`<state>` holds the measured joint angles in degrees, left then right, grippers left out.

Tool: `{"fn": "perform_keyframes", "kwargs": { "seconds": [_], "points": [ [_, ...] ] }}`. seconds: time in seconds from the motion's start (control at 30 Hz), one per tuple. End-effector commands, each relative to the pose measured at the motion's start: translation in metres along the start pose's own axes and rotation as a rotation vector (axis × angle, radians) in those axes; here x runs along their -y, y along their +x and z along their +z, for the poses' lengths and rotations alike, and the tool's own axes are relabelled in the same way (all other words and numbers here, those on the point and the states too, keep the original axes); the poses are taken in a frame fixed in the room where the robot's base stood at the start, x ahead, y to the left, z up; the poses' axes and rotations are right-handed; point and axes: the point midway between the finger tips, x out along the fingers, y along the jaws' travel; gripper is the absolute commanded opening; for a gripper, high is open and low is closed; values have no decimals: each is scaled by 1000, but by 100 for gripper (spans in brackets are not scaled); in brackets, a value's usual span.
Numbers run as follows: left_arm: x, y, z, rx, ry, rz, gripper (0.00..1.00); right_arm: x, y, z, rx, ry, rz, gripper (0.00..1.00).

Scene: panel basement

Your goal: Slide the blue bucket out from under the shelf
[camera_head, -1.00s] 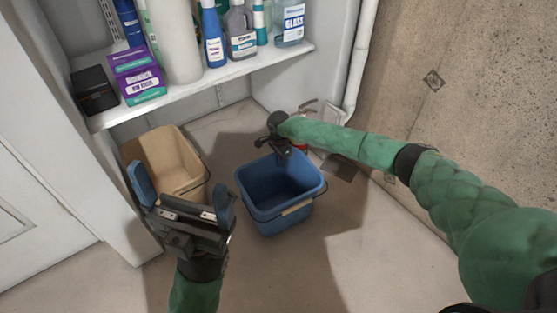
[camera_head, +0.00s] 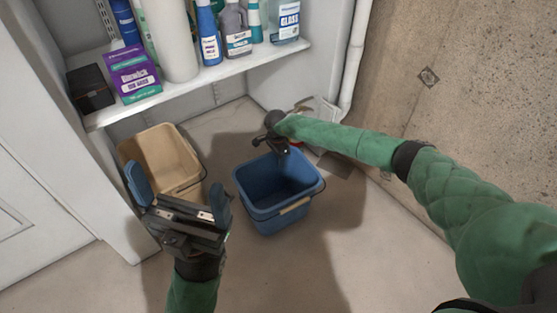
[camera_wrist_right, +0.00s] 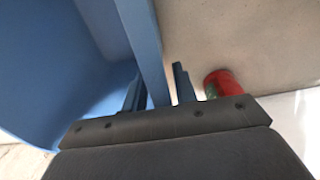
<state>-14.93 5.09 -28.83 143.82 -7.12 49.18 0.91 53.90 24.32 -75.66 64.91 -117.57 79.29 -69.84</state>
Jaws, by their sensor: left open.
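The blue bucket (camera_head: 278,207) stands upright on the floor, in front of and to the right of the shelf's lower opening. Its pale handle grip hangs at the front. My right gripper (camera_head: 281,146) is at the bucket's back rim. In the right wrist view, its fingers (camera_wrist_right: 160,90) sit close on both sides of the blue wall, one inside and one outside, narrowed onto it. My left gripper (camera_head: 178,196) is open and empty, left of the blue bucket and in front of the beige bucket. The white shelf (camera_head: 215,77) is above and behind.
The beige bucket (camera_head: 158,157) stands below the shelf at left, partly hidden by my left gripper. Bottles and boxes crowd the shelf. A red object (camera_wrist_right: 222,83) lies near my right fingers. A white pipe and concrete wall bound the right. The front floor is clear.

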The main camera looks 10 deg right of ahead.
Motion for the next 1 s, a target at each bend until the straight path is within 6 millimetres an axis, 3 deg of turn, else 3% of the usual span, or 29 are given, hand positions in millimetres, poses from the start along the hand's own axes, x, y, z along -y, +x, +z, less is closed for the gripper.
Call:
{"fn": "perform_keyframes", "kwargs": {
  "seconds": [0.6,1.0],
  "points": [
    [6,26,-5,-27,-15,-32,90,0,-73,-1,-1,0,1,28],
    [6,26,-6,-34,-16,-33,90,0,-76,0,0,0,1,28]
  ]
}}
